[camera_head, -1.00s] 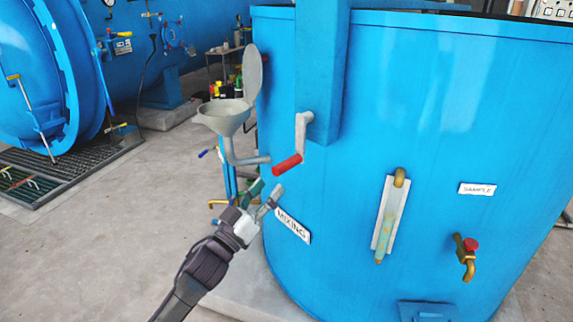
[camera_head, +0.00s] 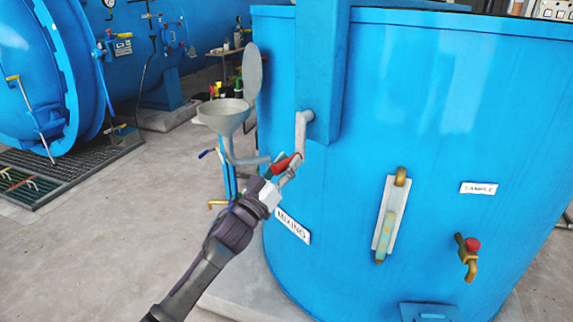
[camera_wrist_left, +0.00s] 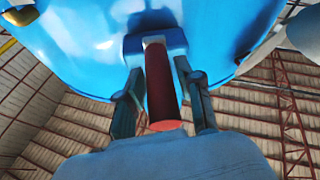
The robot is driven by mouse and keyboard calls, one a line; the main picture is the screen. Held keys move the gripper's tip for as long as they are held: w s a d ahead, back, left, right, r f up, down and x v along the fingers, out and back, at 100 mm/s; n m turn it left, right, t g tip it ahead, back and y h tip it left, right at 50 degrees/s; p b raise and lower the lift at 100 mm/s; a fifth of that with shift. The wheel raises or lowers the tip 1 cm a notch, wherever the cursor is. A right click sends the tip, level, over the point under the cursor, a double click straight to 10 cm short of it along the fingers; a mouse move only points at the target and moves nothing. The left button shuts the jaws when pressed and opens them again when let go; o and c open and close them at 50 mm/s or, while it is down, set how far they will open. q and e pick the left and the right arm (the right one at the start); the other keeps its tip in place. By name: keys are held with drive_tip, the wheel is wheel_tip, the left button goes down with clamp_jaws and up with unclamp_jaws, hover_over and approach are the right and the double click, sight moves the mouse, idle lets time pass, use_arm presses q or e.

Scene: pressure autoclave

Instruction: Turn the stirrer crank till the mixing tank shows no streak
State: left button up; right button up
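The stirrer crank (camera_head: 303,132) hangs from the blue column on the mixing tank (camera_head: 440,110), its arm pointing down and its red handle (camera_head: 287,163) sticking out to the left. My left gripper (camera_head: 283,170) is at this handle. In the left wrist view, the red handle (camera_wrist_left: 162,88) lies between the two fingers (camera_wrist_left: 163,100), with narrow gaps beside it, so the gripper looks open around it. The sight glass (camera_head: 386,225) on the tank front holds pale green content with a yellowish patch low down. My right gripper is not in view.
A grey funnel (camera_head: 225,112) with a raised lid and a bent pipe stands just left of the crank. A sample tap (camera_head: 467,257) with a red knob is at the right. A blue autoclave (camera_head: 35,80) stands at the far left. Open floor (camera_head: 100,240) lies between.

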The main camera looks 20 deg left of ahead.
use_arm(q)
clamp_jaws()
drive_tip(key=shift+a, duration=0.1)
drive_tip(key=w+a+r+m+g+h+p, duration=0.2)
drive_tip(key=a+r+m+g+h+p, duration=0.1)
drive_tip(key=m, duration=0.8)
drive_tip(key=w+a+r+m+g+h+p, duration=0.2)
drive_tip(key=a+r+m, duration=0.4)
drive_tip(key=m, duration=0.6)
drive_tip(key=shift+r+g+h+p, duration=0.55)
drive_tip(key=shift+g+p, duration=0.35)
drive_tip(key=shift+g, duration=0.5)
drive_tip(key=shift+m, duration=0.3)
drive_tip(key=o, duration=0.5)
unclamp_jaws()
